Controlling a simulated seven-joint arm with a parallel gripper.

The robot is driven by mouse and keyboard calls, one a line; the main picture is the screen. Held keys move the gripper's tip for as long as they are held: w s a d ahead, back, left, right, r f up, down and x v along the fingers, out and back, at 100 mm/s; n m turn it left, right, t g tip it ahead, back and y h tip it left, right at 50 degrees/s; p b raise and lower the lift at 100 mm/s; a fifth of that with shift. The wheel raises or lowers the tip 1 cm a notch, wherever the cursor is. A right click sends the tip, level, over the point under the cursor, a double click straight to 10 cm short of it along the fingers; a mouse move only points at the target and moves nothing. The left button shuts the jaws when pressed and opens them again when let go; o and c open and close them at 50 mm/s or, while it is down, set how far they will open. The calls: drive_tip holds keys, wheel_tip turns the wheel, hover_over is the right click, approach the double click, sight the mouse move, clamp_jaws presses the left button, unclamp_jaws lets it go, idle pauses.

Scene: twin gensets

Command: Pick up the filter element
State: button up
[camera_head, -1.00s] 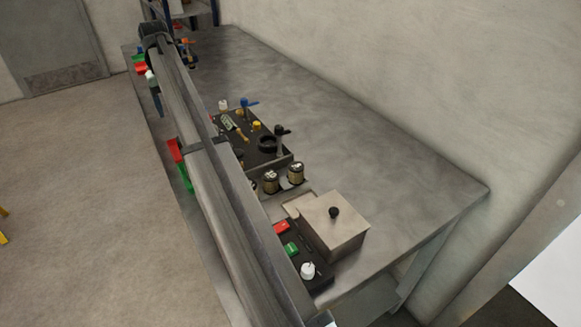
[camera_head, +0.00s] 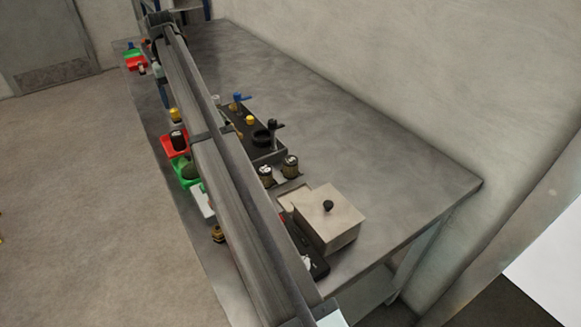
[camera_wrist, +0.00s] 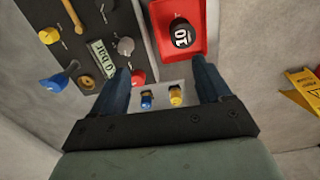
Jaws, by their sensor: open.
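A dark cylinder (camera_wrist: 182,36) with a white "10" on its top stands in a red tray (camera_wrist: 165,52) in the wrist view; it may be the filter element, but I cannot be sure. The head view shows a dark cylinder (camera_head: 178,140) in a red tray (camera_head: 165,152) left of my arm, likely the same one. My gripper (camera_wrist: 165,77) is open and empty in the wrist view. Its fingertips lie below the red tray's near edge in the picture, apart from the cylinder. In the head view my arm hides much of the bench, and my gripper is not clearly seen.
Blue (camera_wrist: 147,101) and yellow (camera_wrist: 176,96) pieces lie between the fingers. A green tray (camera_head: 178,161) adjoins the red one. A lidded box (camera_head: 328,225) stands at the right; the bench (camera_head: 390,170) behind is bare.

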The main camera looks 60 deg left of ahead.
drive_tip(key=w+d+r+m, duration=0.1)
drive_tip(key=w+d, duration=0.6)
drive_tip(key=w, duration=0.3)
drive_tip(key=w+d+r+m, duration=0.1)
drive_tip(key=w+d+m, duration=0.1)
drive_tip(key=w+d, duration=0.75)
drive_tip(key=n+y, duration=0.1)
drive_tip(key=n, duration=0.7)
approach(290, 160)
drive_tip(key=shift+g, duration=0.3)
drive_tip(key=f, duration=0.8)
drive_tip(key=a+f, duration=0.1)
drive_tip(key=f, duration=0.3)
drive_tip(key=shift+c, duration=0.4)
